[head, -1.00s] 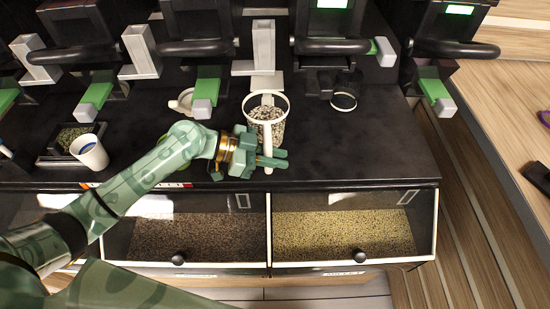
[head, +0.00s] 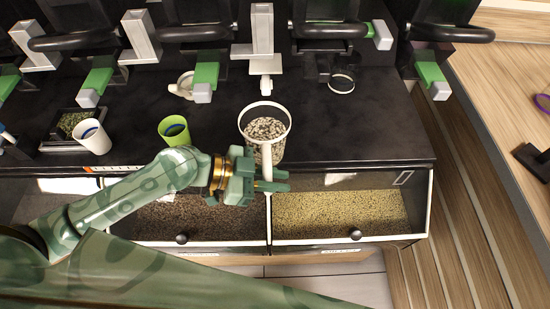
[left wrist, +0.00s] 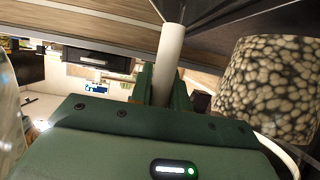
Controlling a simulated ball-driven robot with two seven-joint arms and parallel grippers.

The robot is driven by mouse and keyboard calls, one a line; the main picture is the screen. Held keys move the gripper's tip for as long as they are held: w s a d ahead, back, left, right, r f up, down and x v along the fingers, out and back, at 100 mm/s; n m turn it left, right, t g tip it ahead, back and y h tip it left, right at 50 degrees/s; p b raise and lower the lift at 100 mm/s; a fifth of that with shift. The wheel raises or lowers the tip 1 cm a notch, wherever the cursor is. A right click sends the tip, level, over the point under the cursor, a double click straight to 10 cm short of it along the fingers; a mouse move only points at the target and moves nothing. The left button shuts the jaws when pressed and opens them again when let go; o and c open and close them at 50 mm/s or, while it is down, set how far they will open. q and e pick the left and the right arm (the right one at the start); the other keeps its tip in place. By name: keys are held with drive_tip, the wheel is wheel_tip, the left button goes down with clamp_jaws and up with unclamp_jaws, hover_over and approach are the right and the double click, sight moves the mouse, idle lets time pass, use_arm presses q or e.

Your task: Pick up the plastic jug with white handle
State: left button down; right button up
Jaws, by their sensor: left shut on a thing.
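The plastic jug (head: 265,128) is clear with a white rim and a white handle, and it holds speckled beans. It is at the counter's front edge in the head view, and whether its base touches the counter is hard to tell. My left gripper (head: 268,187) is shut on the white handle, on the near side of the jug. In the left wrist view the white handle (left wrist: 169,55) stands between the fingers, and the speckled jug body (left wrist: 270,88) is at the right. My right gripper is not in view.
Below the counter edge are two clear-lidded bins of grain (head: 340,213). A green cup (head: 174,131) and a white cup (head: 91,137) stand left on the dark counter. Machines with green levers (head: 206,76) line the back. A white-rimmed dark cup (head: 341,82) is at the back right.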

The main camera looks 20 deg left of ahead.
use_arm(q)
drive_tip(key=s+d, duration=0.1)
drive_tip(key=s, duration=0.5)
drive_tip(key=shift+s+d+p, duration=0.2)
drive_tip(key=shift+d+p, duration=0.2)
drive_tip(key=shift+r, duration=0.1)
idle(0.8)
